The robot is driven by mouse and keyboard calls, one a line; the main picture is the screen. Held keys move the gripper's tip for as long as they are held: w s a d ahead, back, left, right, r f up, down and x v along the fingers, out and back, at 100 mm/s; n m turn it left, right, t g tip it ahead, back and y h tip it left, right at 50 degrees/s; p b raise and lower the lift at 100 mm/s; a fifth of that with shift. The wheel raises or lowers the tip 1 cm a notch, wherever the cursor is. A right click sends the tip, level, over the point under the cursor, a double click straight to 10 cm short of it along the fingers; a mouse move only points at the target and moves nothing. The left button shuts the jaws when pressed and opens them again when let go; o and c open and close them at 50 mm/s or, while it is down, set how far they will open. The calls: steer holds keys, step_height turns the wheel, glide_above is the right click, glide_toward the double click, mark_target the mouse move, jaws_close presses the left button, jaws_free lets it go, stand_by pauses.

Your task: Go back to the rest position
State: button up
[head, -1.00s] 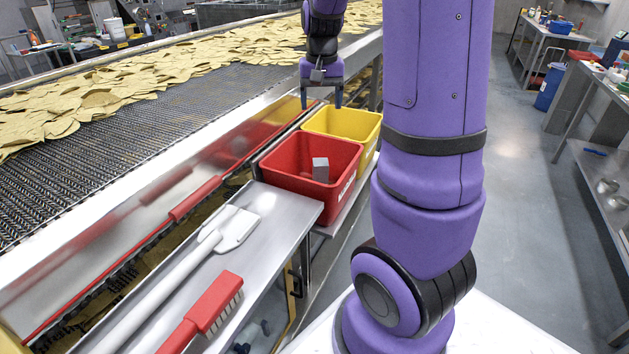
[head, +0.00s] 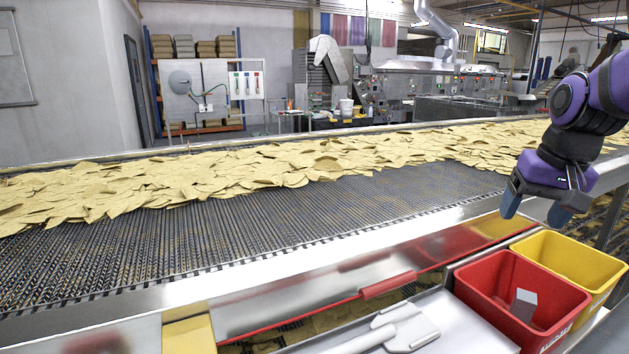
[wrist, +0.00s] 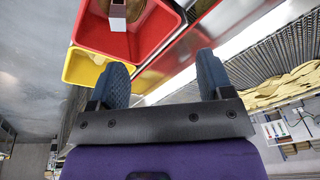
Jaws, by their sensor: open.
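In the wrist view my gripper (wrist: 163,82) also shows spread, empty fingers. A red bin (head: 480,290) sits below it at lower right, with a small grey block (head: 523,303) inside. The red bin (wrist: 100,35) and the block (wrist: 118,12) also show at the top of the wrist view.
A yellow bin (head: 570,258) stands beside the red one. The conveyor (head: 150,258) carries many flat chips (head: 240,172) along its far side. A white paddle (head: 405,330) lies on the metal ledge at the front. A red-handled rod (head: 385,286) runs along the conveyor's side.

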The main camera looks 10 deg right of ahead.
steer(key=s+a+r+n+t, duration=0.2)
steer(key=s+a+n, duration=0.2)
steer(key=s+a, duration=0.6)
steer(key=shift+s+r+t, duration=0.2)
steer(key=shift+s+t, duration=0.1)
steer(key=shift+s, duration=0.55)
steer(key=shift+d, duration=0.1)
